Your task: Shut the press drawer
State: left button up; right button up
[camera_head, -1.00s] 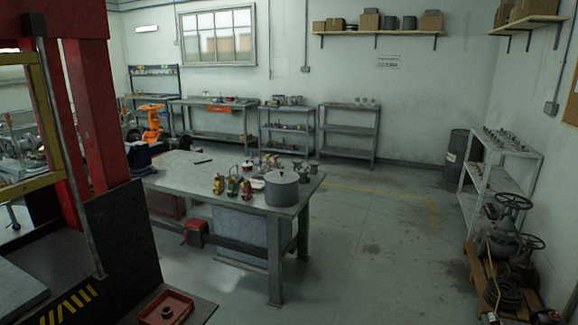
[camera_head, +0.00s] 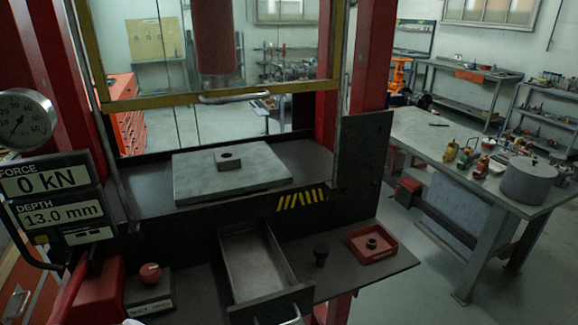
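The press drawer (camera_head: 253,263) is pulled open below the press bed, sticking out toward me. It is a grey metal tray that looks empty. Its front panel (camera_head: 272,305) is at the bottom of the view, and a pale metal handle (camera_head: 293,319) is partly cut off by the lower edge. The press (camera_head: 365,60) has red posts and a yellow-framed clear guard. Neither of my grippers can be made out in this view.
A grey plate (camera_head: 230,172) with a small block lies on the press bed. Right of the drawer are a black plug (camera_head: 321,254) and a red tray (camera_head: 377,243); left is a red button (camera_head: 150,273). A readout (camera_head: 48,190) shows 0 kN. A workbench (camera_head: 447,150) stands at right.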

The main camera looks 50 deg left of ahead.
aim_at(266, 291)
jog(key=u, duration=1.5)
jog(key=i+l+u, duration=0.15)
jog(key=i+l, duration=0.05)
jog(key=l, duration=0.1)
